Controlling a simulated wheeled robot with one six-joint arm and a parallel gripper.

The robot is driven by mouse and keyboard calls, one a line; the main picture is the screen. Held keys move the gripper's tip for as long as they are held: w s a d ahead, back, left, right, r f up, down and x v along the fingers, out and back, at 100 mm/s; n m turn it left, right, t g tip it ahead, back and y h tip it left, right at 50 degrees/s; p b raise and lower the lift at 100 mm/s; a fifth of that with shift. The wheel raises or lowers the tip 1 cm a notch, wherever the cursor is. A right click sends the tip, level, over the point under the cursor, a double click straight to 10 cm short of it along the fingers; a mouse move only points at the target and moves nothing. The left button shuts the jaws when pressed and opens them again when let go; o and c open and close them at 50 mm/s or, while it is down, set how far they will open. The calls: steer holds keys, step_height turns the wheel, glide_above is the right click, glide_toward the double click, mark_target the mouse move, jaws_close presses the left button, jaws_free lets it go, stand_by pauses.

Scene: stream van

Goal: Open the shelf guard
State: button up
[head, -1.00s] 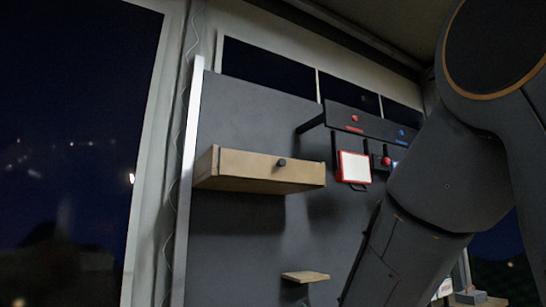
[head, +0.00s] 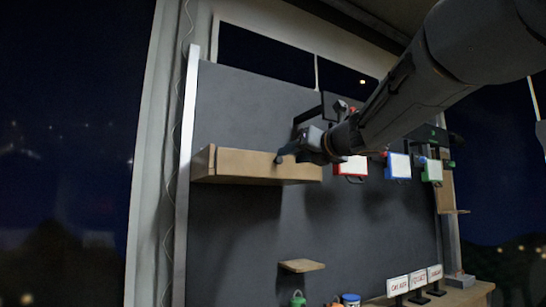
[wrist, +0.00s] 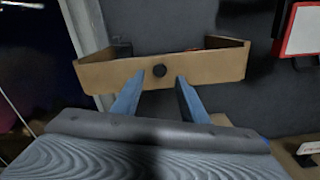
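The shelf guard (head: 240,165) is a light wooden board across the front of a wall shelf on the dark panel. It stands upright and shut in the head view. It also spans the upper middle of the wrist view (wrist: 215,68). My gripper (head: 285,158) is in front of the guard's right part.
Red (head: 352,166), blue (head: 398,166) and green (head: 432,171) framed panels hang right of the shelf. A small wooden ledge (head: 301,266) is below. Labelled cards (head: 419,281) stand at lower right. Space directly below the guard is clear.

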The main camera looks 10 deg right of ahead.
mark_target(280, 159)
steer(key=p+x, duration=0.1)
steer(key=x, duration=0.5)
steer(key=shift+w, duration=0.1)
jaws_close()
